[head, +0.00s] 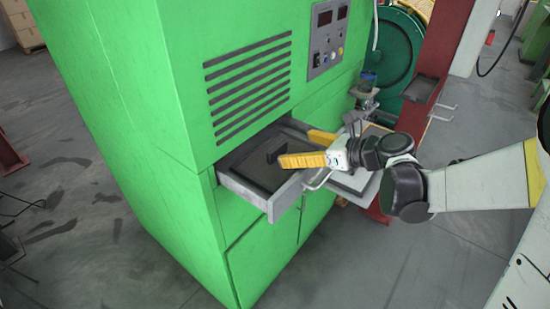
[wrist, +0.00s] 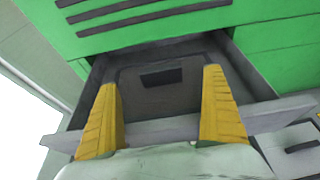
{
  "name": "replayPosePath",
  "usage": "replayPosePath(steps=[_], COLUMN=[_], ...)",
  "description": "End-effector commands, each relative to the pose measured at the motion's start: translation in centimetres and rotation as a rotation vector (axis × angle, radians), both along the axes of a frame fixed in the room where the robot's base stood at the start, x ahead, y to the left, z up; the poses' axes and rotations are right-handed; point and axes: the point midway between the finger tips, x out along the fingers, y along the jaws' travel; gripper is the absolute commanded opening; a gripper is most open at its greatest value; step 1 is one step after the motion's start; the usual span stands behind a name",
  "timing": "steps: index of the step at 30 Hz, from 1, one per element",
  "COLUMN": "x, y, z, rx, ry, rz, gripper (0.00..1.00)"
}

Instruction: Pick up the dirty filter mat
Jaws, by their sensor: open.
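The dark grey filter mat, which I take to be the dirty one, lies flat in the pulled-out drawer (head: 240,187) of the green cabinet. The mat (wrist: 145,100) has a black upright tab (wrist: 162,77), which also shows in the head view (head: 274,155). My gripper (head: 297,147) is open, with two yellow fingers reaching over the drawer's front wall. In the wrist view the fingers (wrist: 160,80) stand wide apart, one to each side of the tab, with nothing between them. Whether the fingers touch the mat cannot be told.
The green cabinet (head: 150,110) rises behind the drawer, with vent slots above it. A metal handle (head: 318,180) sticks out from the drawer front. A light grey pad with a dark tab (wrist: 300,147) lies just right of the drawer. A red post (head: 435,60) stands further right.

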Motion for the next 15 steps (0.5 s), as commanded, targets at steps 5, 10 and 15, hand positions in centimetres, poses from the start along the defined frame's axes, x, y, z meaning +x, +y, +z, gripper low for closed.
replayPosePath(steps=[5,10,15], x=[0.8,1.7,3.2], y=[1.1,2.4,4.3], z=[-0.6,-1.6,-2.6], rx=[-0.001,-0.001,-0.003], ry=[-0.001,-0.002,-0.002], rz=[0.001,0.003,0.003], gripper=[0.97,0.97,0.97])
